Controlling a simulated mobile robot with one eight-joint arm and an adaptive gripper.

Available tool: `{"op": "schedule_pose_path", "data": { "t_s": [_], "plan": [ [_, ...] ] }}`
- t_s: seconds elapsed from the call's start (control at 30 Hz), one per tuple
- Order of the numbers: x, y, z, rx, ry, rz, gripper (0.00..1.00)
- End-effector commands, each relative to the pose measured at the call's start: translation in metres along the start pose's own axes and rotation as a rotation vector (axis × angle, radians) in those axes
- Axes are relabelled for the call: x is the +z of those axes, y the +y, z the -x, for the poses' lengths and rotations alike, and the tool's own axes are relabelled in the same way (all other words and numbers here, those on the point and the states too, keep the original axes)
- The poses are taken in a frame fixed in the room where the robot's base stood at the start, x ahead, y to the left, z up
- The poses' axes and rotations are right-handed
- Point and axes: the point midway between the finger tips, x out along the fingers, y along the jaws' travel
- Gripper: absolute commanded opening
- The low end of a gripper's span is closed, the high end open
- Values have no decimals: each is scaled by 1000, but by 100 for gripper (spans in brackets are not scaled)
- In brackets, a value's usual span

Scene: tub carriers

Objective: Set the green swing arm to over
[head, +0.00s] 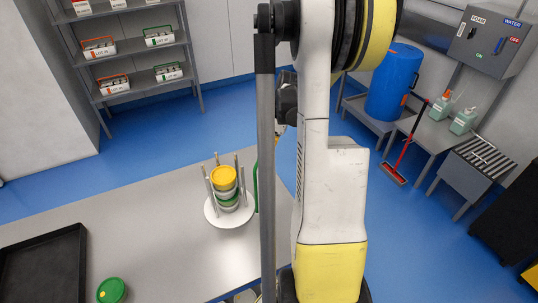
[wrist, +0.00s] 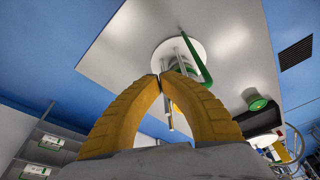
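The tub carrier is a white round plate (head: 218,216) with upright grey posts, standing on the table. It holds a stack of tubs with a yellow lid (head: 223,177) on top and a green lid lower down. The green swing arm (head: 256,188) shows as a thin strip at the carrier's right side, partly hidden by my arm; the yellow lid is uncovered. In the wrist view the green swing arm (wrist: 196,60) is a long bent bar beside the posts. My gripper (wrist: 160,76) has its yellow fingertips together with nothing seen between them, apparently apart from the bar. My arm hides it in the head view.
A shelf (head: 130,50) with labelled bins stands behind. A blue drum (head: 393,82) and a red squeegee (head: 395,174) are at the right.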

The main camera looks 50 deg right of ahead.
Motion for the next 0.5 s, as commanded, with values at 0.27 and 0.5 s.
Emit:
{"op": "schedule_pose_path", "data": {
  "t_s": [0.27,0.5],
  "plan": [
    [-12,5,-5,-43,0,150,0],
    [-20,7,-7,-73,0,259,0]
  ]
}}
